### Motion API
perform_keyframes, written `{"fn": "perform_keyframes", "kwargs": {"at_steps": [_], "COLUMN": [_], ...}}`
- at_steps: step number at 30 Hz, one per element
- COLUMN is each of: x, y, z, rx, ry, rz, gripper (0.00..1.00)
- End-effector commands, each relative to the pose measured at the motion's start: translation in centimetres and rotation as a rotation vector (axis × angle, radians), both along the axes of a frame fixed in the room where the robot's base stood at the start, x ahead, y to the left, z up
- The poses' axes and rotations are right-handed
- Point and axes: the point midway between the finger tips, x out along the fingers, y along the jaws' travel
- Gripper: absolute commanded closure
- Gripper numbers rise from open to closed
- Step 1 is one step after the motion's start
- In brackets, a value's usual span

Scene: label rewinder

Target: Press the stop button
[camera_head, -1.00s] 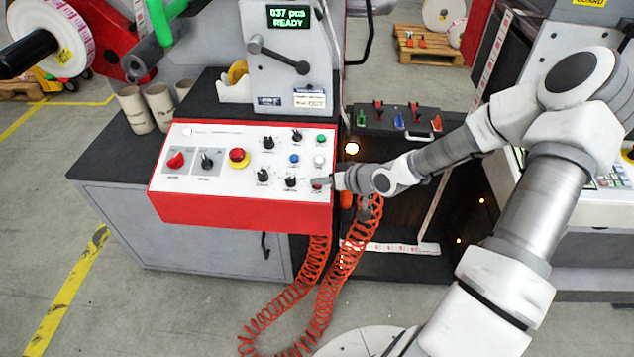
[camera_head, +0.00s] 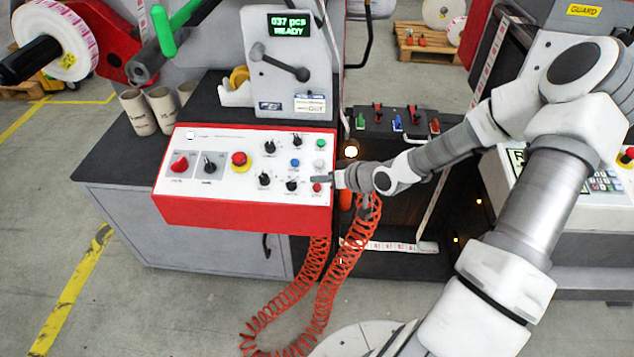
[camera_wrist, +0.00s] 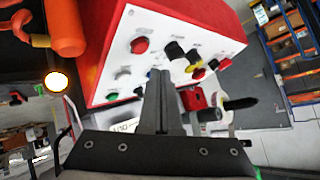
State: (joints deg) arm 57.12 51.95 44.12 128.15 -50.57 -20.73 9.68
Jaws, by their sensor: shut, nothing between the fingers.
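The control panel (camera_head: 218,190) has a white sloped face in a red housing. A small red button (camera_head: 317,187) sits at the lower right of the face, below a white and a green button; it also shows in the wrist view (camera_wrist: 139,45). Its label is too small to read. A red mushroom button on a yellow base (camera_head: 239,160) sits near the panel's middle. My gripper (camera_head: 325,178) is shut and empty, at the panel's right edge close by the small red button. In the wrist view, the shut fingers (camera_wrist: 160,76) point at the panel, beside that button; contact cannot be told.
Black knobs (camera_head: 264,179) and a blue button (camera_head: 295,162) crowd the face left of my gripper. A display (camera_head: 289,24) reads "037 pcs READY". An orange coiled hose (camera_head: 325,285) hangs below. A lever (camera_head: 280,62) stands out above the panel.

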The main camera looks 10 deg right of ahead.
Motion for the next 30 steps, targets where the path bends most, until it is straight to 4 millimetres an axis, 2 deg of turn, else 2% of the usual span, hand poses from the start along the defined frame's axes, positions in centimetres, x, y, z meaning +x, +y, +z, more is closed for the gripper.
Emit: {"fn": "perform_keyframes", "kwargs": {"at_steps": [1, 8, 30], "x": [-0.2, -0.7, -0.8], "y": [0.0, 0.2, 0.3], "z": [1.1, 3.0, 2.9], "rx": [-0.001, 0.000, 0.000], "ry": [0.001, 0.001, 0.000], "rz": [0.000, -0.001, 0.000], "gripper": [1.00, 1.00, 1.00]}}
